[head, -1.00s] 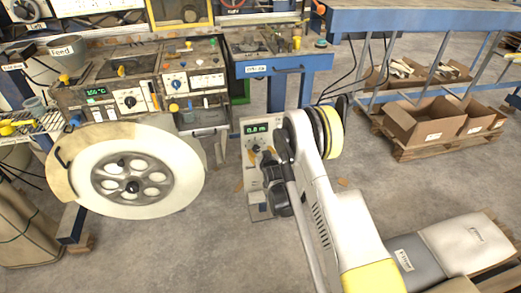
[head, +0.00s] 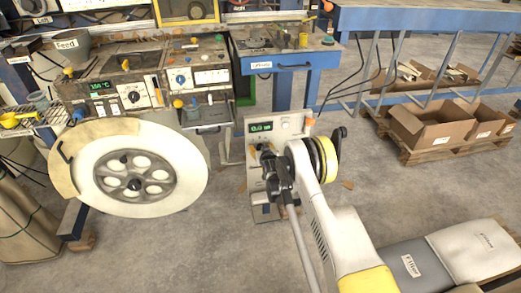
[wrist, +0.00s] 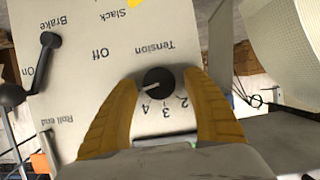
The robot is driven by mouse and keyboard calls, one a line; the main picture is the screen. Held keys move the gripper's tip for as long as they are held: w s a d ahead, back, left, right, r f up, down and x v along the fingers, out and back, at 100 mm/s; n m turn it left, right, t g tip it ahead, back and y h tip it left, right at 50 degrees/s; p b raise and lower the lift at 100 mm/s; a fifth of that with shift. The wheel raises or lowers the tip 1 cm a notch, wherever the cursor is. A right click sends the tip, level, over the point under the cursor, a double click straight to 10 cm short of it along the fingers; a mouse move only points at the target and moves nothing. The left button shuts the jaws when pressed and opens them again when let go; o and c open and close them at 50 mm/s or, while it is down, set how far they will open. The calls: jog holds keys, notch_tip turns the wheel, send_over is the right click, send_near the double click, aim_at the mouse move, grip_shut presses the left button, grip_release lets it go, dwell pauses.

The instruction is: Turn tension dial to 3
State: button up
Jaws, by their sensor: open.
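The tension dial (wrist: 159,80) is a round black knob on a pale panel (wrist: 75,100), marked "Tension", which appears upside down in the wrist view. Its white pointer line faces left and slightly down, on the side of the 4 rather than at the 3. The marks 2, 3 and 4 curve below the knob. My gripper (wrist: 160,86) is open, with one yellow finger on each side of the dial. I cannot tell whether the fingers touch it. In the head view my gripper (head: 268,158) covers much of the panel (head: 287,125), including the dial.
A black brake lever (wrist: 48,50) and a "Slack" label are on the same panel. A large white reel (head: 185,175) stands left of the panel in the head view. Cardboard boxes (head: 430,130) sit on a pallet at right. Open floor lies between.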

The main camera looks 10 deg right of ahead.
jog(key=c, duration=1.2)
jog(key=shift+n+h, duration=0.4)
jog(key=shift+n, duration=0.1)
jog(key=o, duration=1.2)
jog(key=v, duration=1.2)
